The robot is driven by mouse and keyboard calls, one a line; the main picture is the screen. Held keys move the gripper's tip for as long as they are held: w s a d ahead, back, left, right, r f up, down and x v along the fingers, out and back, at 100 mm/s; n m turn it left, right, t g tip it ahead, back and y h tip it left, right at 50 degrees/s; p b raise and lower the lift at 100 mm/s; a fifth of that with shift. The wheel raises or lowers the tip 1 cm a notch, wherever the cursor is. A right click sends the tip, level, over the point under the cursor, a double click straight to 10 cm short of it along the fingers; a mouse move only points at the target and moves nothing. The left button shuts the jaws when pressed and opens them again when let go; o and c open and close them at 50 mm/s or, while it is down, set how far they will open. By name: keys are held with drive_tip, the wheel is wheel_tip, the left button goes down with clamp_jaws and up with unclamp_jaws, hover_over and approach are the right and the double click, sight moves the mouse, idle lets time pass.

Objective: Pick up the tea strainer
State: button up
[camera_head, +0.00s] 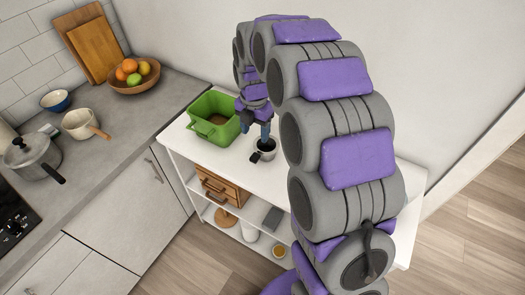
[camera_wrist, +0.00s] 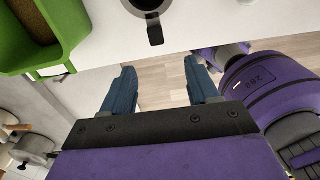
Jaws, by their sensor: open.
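The tea strainer (camera_head: 266,145) looks like a small round metallic cup with a dark inside and a short black handle.
The green bin (camera_head: 204,127) stands close left of the strainer and also shows in the wrist view (camera_wrist: 80,18). The white rack top (camera_head: 190,162) is otherwise mostly clear. Lower shelves hold a wooden drawer box (camera_head: 222,189). A grey counter with a pot (camera_head: 32,154) is at left.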

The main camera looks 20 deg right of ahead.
sight(256, 158)
wheel_tip(256, 158, down, 12)
drive_tip(key=b, duration=0.2)
drive_tip(key=shift+w+b, duration=0.1)
drive_tip(key=shift+b, duration=0.2)
drive_tip(key=f, duration=0.1)
drive_tip(key=f+b, duration=0.1)
drive_tip(key=f, duration=0.1)
drive_tip(key=w+f, duration=0.1)
drive_tip(key=f, duration=0.1)
drive_tip(key=shift+f+b, duration=0.15)
drive_tip(key=shift+b, duration=0.25)
drive_tip(key=shift+c, duration=0.4)
drive_tip(key=c, duration=1)
drive_tip(key=shift+o, duration=0.2)
wheel_tip(256, 158, up, 10)
drive_tip(key=shift+r+p, duration=0.1)
drive_tip(key=shift+p, duration=1.1)
